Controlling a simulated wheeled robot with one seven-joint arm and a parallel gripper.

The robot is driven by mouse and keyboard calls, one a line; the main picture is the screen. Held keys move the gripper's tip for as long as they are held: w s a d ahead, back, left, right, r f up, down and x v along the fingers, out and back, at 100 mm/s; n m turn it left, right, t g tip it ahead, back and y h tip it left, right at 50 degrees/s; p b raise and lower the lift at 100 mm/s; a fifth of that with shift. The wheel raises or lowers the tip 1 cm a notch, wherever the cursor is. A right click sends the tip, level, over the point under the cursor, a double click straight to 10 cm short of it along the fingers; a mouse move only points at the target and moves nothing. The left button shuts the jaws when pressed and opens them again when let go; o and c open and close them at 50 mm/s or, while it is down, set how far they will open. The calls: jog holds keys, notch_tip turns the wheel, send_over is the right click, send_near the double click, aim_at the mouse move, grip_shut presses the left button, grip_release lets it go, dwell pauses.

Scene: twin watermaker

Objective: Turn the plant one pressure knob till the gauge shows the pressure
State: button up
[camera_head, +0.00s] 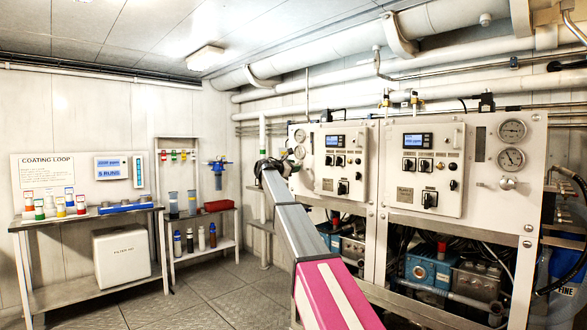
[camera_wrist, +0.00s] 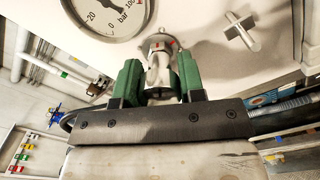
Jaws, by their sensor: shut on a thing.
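In the wrist view my gripper (camera_wrist: 158,75) has its two green fingers closed on the sides of a metal pressure knob (camera_wrist: 157,48), which has a small red mark. A round pressure gauge (camera_wrist: 108,16) sits above left of it, cut by the top edge; its marks read 0, 20, 100 and bar, and I cannot read the pressure. In the head view my arm reaches to the left panel (camera_head: 326,185), and my gripper (camera_head: 268,166) is at that panel's left edge. Two small gauges (camera_head: 299,146) show above it. The knob is hidden there by my arm.
A metal T-shaped handle (camera_wrist: 242,31) sticks out right of the knob. The right panel (camera_head: 425,170) has its own gauges (camera_head: 511,145) and a knob (camera_head: 507,183). Benches with bottles and a white box (camera_head: 121,256) stand left. The floor (camera_head: 215,290) between is open.

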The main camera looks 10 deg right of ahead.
jog(key=m, duration=0.5)
jog(key=shift+m, duration=0.3)
dwell(0.4)
jog(key=o, duration=0.9)
jog(key=shift+s+a, duration=0.1)
jog(key=v, duration=1)
jog(key=shift+s+a, duration=0.2)
jog(key=shift+a, duration=0.05)
